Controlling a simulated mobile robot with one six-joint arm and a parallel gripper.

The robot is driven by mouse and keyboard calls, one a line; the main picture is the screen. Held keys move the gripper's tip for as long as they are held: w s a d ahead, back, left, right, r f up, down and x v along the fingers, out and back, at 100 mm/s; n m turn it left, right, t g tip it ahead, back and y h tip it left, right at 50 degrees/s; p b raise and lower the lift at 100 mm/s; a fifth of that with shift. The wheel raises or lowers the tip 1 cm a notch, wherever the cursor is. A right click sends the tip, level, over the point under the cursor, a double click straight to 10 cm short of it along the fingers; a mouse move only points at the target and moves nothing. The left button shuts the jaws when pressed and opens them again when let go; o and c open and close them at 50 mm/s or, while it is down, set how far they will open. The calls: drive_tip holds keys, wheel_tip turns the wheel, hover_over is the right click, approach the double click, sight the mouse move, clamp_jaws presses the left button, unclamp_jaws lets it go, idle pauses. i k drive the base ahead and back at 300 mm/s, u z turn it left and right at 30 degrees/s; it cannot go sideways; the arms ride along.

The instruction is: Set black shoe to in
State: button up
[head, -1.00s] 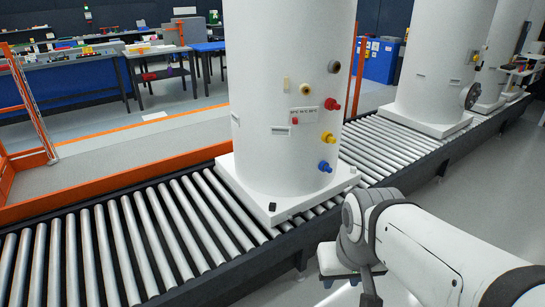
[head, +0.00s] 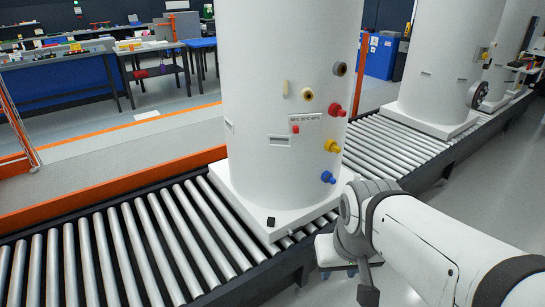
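A small black block (head: 271,221), which looks like the black shoe, sits on the front corner of the square white base (head: 240,218) under the nearest white tank (head: 255,100). The tank stands upright on the roller conveyor (head: 150,235). My arm reaches in from the lower right, and its end is right of the base's near side, apart from the block. A dark grey part (head: 368,287) at the arm's end may belong to my gripper. The fingers cannot be made out, nor whether they hold anything.
The tank carries red, yellow and blue fittings (head: 328,177) on its front. More white tanks (head: 450,70) stand farther along the conveyor. An orange rail (head: 120,195) runs behind it. Grey floor (head: 470,200) is free on the right.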

sight(271, 223)
drive_tip(key=z, duration=0.3)
drive_tip(key=k, duration=0.35)
drive_tip(key=u, duration=0.9)
drive_tip(key=i, duration=1.45)
drive_tip(key=z, duration=0.75)
